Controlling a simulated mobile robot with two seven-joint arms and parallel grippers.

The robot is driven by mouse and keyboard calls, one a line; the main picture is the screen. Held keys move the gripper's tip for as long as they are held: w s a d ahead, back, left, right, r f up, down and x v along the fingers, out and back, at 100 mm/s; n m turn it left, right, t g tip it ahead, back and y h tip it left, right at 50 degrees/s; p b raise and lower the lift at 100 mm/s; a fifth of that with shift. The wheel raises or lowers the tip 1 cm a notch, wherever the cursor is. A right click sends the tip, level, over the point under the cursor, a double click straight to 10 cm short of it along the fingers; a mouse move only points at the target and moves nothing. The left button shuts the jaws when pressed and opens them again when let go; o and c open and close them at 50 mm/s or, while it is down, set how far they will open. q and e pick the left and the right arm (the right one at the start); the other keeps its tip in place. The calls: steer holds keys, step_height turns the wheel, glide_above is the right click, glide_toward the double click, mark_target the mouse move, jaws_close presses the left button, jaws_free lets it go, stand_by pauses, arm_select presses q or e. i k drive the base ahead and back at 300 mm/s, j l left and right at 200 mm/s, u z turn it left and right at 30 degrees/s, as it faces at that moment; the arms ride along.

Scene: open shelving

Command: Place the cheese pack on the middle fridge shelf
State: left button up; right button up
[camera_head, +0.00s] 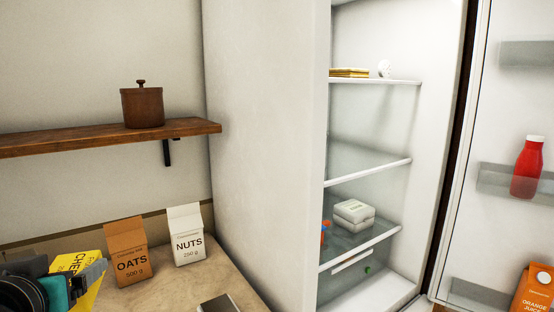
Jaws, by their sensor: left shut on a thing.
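The yellow cheese pack (85,264) is at the bottom left, tilted, with "CHE" showing in black letters. My left gripper (72,278) is shut on it, and its fingers and the picture's edge hide part of the pack. The pack is over the counter's left end, left of the oats carton. The fridge is open at the right. Its middle shelf (367,173) is a glass shelf with a white front edge and looks empty. The pack is well apart from the fridge. My right gripper is not in view.
The oats carton (127,252) and nuts carton (186,235) stand on the counter. A wooden shelf (60,138) with a brown pot (142,105) hangs above. The fridge side wall (262,130) separates counter and shelves. White boxes (353,214) sit on the lower fridge shelf.

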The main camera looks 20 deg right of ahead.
mark_target(351, 163)
steer(key=k+l+z, duration=0.1)
steer(key=z, duration=0.95)
steer(key=i+l, duration=0.15)
steer(key=l, duration=0.2)
steer(key=i+l, duration=0.15)
steer(key=l, duration=0.15)
steer(key=i+l, duration=0.2)
steer(key=l, duration=0.15)
steer(key=i+l+z, duration=0.1)
steer(key=l, duration=0.25)
